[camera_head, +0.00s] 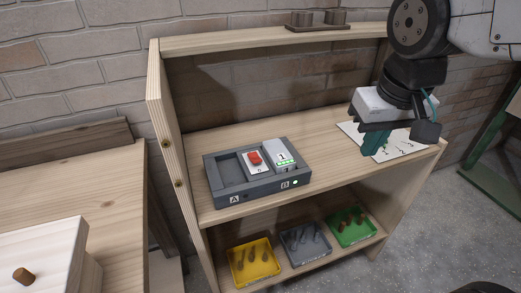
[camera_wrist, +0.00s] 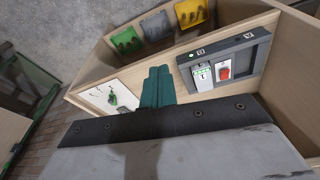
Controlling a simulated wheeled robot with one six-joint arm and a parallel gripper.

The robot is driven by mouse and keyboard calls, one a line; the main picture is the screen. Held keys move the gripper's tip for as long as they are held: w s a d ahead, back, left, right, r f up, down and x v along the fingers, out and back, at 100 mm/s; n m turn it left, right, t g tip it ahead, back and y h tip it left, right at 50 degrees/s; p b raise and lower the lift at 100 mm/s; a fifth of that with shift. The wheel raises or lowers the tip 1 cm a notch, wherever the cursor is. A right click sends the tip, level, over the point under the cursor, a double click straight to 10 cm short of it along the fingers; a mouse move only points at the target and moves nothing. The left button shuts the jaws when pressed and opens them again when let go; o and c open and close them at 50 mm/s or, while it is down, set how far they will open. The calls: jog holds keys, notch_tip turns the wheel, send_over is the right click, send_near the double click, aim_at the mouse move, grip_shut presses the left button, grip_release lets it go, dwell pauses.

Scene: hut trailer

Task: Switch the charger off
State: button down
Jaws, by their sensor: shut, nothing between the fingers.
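The charger (camera_head: 257,172) is a dark grey box on the left half of the wooden shelf, with bays marked A and B. A red switch (camera_head: 255,157) stands on a white plate in its middle. A white battery-like block (camera_head: 281,155) with green lights sits in the right bay, and a green light glows by B. The left bay is empty. In the wrist view the charger (camera_wrist: 250,58) is at upper right, with the red switch (camera_wrist: 224,73). My gripper (camera_head: 375,142) has green fingers, shut and empty, above the shelf's right part, well apart from the charger.
A white sheet with markings (camera_head: 401,147) lies under my gripper. Yellow (camera_head: 240,270), grey (camera_head: 290,252) and green (camera_head: 342,240) trays with small items fill the lower shelf. A holder (camera_head: 318,27) stands on the top board. The shelf's left side wall (camera_head: 172,150) stands near the charger.

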jog(key=w+a+f+n+t+y, duration=0.1)
jog(key=w+a+n, duration=0.1)
jog(key=w+a, duration=1.3)
jog(key=a, duration=0.2)
jog(key=shift+a+f+t, duration=0.3)
jog(key=shift+a+f, duration=0.05)
jog(key=shift+w+f, duration=0.1)
send_over(258, 158)
notch_tip(258, 158, down, 10)
jog(key=shift+r, duration=0.1)
jog(key=shift+s+d+f, duration=0.1)
jog(key=shift+s+f, duration=0.6)
jog(key=shift+f, duration=0.25)
jog(key=shift+s+f, duration=0.2)
jog(key=shift+f, duration=0.35)
jog(key=shift+d, duration=0.1)
